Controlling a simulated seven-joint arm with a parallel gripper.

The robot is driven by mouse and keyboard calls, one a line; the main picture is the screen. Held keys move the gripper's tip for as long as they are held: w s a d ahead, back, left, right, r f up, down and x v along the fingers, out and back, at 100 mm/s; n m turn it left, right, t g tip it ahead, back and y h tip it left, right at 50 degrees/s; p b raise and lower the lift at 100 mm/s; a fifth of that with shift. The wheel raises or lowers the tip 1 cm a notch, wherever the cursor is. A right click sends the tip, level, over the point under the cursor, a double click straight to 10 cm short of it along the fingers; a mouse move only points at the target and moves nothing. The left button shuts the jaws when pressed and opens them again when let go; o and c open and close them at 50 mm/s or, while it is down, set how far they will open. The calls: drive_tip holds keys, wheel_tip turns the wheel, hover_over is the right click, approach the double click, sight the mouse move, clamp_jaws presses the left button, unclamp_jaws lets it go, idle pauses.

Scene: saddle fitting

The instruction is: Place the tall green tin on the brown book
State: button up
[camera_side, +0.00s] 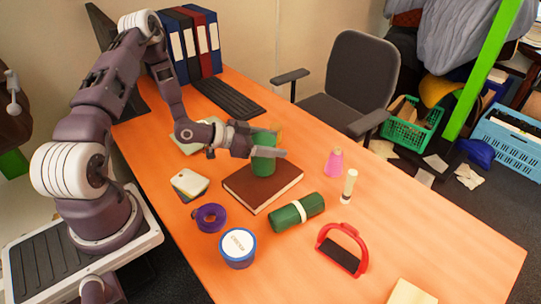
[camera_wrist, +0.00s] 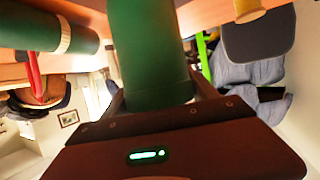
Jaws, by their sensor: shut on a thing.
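The tall green tin (camera_side: 263,166) stands upright between the fingers of my gripper (camera_side: 270,147), which is shut on it. Its base is over the brown book (camera_side: 248,192), towards the book's far side; I cannot tell whether it touches the cover. The book lies flat on the orange table. In the wrist view the green tin (camera_wrist: 150,50) fills the middle between my gripper's fingers (camera_wrist: 162,92). The book cannot be made out in that view.
A green roll with a pale band (camera_side: 285,218) lies in front of the book. A purple tape ring (camera_side: 209,218), blue-rimmed tub (camera_side: 238,250), red-handled brush (camera_side: 342,252), pink bottle (camera_side: 334,163) and pale cylinder (camera_side: 349,186) stand around. The table's right front is mostly clear.

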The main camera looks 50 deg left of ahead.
drive_tip(key=shift+f, duration=1.45)
drive_tip(key=shift+f, duration=0.15)
drive_tip(key=o, duration=1.7)
